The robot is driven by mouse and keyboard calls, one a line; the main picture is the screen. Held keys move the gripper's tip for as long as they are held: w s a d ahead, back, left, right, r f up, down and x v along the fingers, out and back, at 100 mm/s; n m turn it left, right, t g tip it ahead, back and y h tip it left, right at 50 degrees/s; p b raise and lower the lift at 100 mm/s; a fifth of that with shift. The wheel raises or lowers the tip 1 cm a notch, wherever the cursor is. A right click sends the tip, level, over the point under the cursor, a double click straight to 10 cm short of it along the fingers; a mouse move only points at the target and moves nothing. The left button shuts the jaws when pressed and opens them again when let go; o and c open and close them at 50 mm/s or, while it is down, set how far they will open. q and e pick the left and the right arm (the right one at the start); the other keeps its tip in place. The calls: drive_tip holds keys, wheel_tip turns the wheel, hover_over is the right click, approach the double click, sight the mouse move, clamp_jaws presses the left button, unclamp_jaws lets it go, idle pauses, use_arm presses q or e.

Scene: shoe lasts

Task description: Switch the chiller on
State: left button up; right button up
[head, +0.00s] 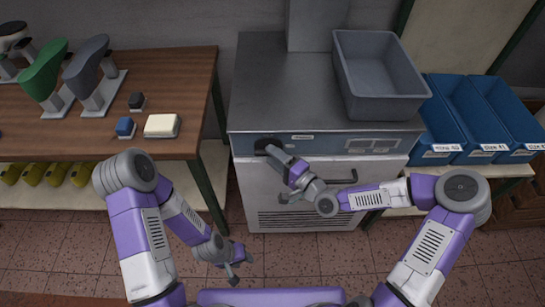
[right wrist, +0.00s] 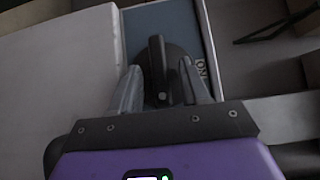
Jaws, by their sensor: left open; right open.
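The chiller (head: 325,195) is a grey metal cabinet with a pale, slotted front and a blue-grey control strip. A dark round knob (head: 262,143) is at the left of that strip, partly hidden by my right gripper (head: 272,150). In the right wrist view, the black knob (right wrist: 157,60) has a raised bar between the two fingers of my right gripper (right wrist: 160,68). The fingers are open, one on each side; I cannot tell whether they touch it. Lettering that seems to read ON shows right of the knob. My left gripper (head: 236,264) hangs low, open and empty, above the floor.
A grey bin (head: 378,75) stands on the chiller top. Blue labelled bins (head: 440,120) stand on a shelf at right. The wooden table (head: 185,75) at left holds green (head: 43,75) and grey (head: 87,68) shoe lasts, a blue block (head: 125,127) and a cream block (head: 162,125).

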drive_tip(key=shift+w+a, duration=0.3)
drive_tip(key=shift+a, duration=0.05)
drive_tip(key=shift+c, duration=0.4)
clamp_jaws()
